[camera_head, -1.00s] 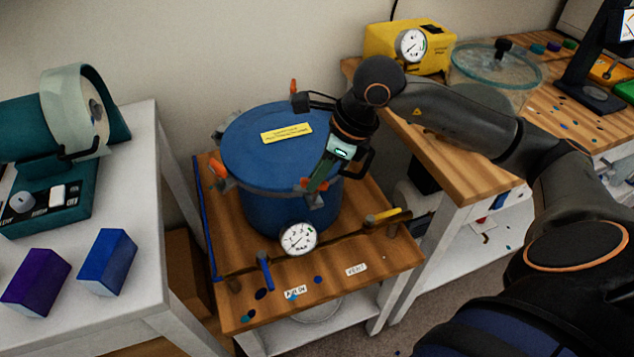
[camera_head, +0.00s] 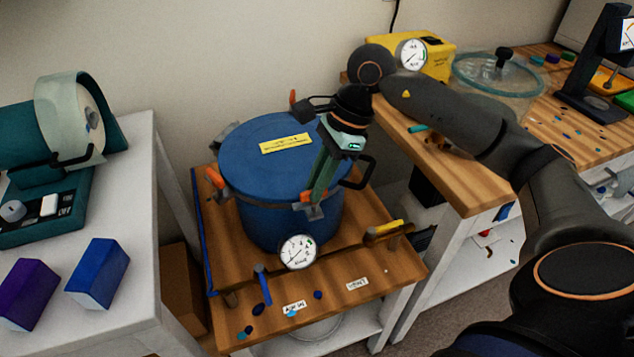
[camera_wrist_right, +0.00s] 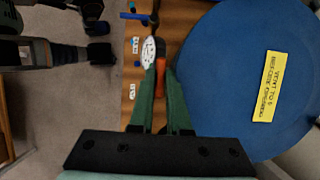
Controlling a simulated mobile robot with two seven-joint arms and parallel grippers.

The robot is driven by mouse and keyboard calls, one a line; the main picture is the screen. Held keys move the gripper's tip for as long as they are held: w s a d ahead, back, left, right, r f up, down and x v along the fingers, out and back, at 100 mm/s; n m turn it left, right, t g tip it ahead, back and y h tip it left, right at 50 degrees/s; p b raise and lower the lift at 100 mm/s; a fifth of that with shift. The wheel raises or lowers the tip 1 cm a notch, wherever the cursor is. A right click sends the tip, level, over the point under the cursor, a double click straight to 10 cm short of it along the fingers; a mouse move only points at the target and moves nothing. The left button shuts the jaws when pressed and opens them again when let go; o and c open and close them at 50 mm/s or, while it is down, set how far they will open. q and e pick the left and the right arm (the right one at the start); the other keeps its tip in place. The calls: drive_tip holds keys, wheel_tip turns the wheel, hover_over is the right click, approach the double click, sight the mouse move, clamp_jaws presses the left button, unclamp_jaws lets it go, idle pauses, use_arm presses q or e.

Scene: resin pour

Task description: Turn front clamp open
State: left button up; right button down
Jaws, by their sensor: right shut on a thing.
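The blue pressure pot (camera_head: 262,185) stands on the wooden bench with its lid on and a yellow label (camera_head: 285,143) on top. The front clamp (camera_head: 306,196) sits at the lid's near rim; its orange handle shows between the fingers in the right wrist view (camera_wrist_right: 161,72). My right gripper (camera_head: 311,193) reaches down over the rim and is shut on this handle. The fingers hide much of the handle in the head view. My left gripper is outside the head view; dark parts that look like mine (camera_wrist_right: 65,54) show in the right wrist view, with fingers unclear.
Another orange-handled clamp (camera_head: 215,178) sits on the pot's left, and an orange handle (camera_head: 293,97) shows behind. A gauge (camera_head: 298,251), blue valve handle (camera_head: 262,284) and yellow valve handle (camera_head: 384,228) stand in front. A side bench (camera_head: 450,170) is close on the right.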

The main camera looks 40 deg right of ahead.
idle(0.3)
use_arm(q)
drive_tip(key=shift+w+a, duration=0.1)
use_arm(e)
drive_tip(key=c, duration=0.9)
unclamp_jaws()
use_arm(q)
drive_tip(key=shift+a+r+p, duration=0.25)
drive_tip(key=shift+a+p, duration=0.1)
drive_tip(key=shift+p, duration=0.15)
use_arm(e)
drive_tip(key=v, duration=1.2)
drive_tip(key=shift+d+r, duration=0.2)
drive_tip(key=shift+r, duration=0.05)
use_arm(q)
drive_tip(key=shift+s+d, duration=0.1)
drive_tip(key=shift+s, duration=0.15)
use_arm(e)
drive_tip(key=shift+s+f, duration=0.1)
